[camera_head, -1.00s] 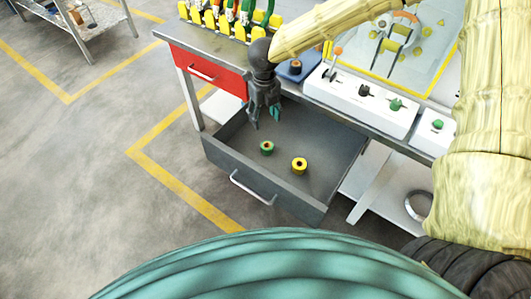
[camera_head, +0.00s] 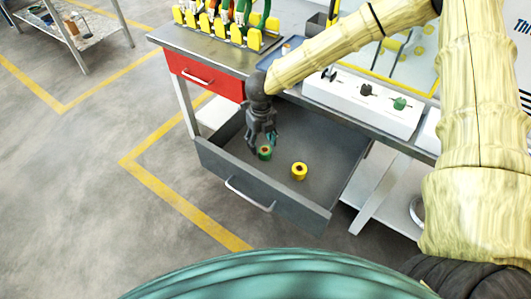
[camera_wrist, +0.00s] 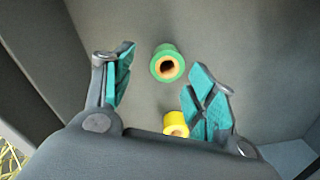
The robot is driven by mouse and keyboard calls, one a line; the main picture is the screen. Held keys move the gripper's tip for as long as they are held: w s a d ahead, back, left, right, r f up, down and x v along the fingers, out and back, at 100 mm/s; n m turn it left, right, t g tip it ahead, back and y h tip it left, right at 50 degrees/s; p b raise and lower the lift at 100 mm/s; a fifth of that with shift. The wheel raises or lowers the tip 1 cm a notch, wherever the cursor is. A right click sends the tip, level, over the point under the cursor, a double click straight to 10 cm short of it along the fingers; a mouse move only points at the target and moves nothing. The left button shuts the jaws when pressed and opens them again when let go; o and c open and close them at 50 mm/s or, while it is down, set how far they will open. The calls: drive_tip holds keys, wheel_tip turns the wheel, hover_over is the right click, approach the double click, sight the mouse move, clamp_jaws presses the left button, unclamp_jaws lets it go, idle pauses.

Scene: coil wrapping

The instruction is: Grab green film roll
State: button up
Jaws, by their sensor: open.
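The green film roll (camera_head: 265,153) stands in the open grey drawer (camera_head: 230,188), left of the yellow roll (camera_head: 299,171). My gripper (camera_head: 262,146) is over the drawer, just above the green roll in the head view and partly in front of it. In the wrist view the green roll (camera_wrist: 167,63) shows its open brown core and lies beyond and between the two teal-padded fingers (camera_wrist: 160,88). The fingers are spread and hold nothing. The yellow roll (camera_wrist: 176,124) is nearer the gripper's palm in that view, partly hidden by it.
The drawer walls surround both rolls. A red drawer (camera_head: 205,76) and the bench top (camera_head: 200,42) lie above and behind. A white switch box (camera_head: 360,103) stands on the bench at right. The drawer floor around the rolls is otherwise clear.

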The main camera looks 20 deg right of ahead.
sight(263, 149)
drive_tip(key=shift+w+d+f, duration=0.15)
drive_tip(key=shift+d+f, duration=0.05)
drive_tip(key=shift+f, duration=1.15)
drive_tip(key=shift+w+d+f, duration=0.1)
drive_tip(key=shift+d+f, duration=0.05)
drive_tip(key=shift+f, duration=1.2)
drive_tip(key=c, duration=0.9)
drive_tip(key=shift+r, duration=0.15)
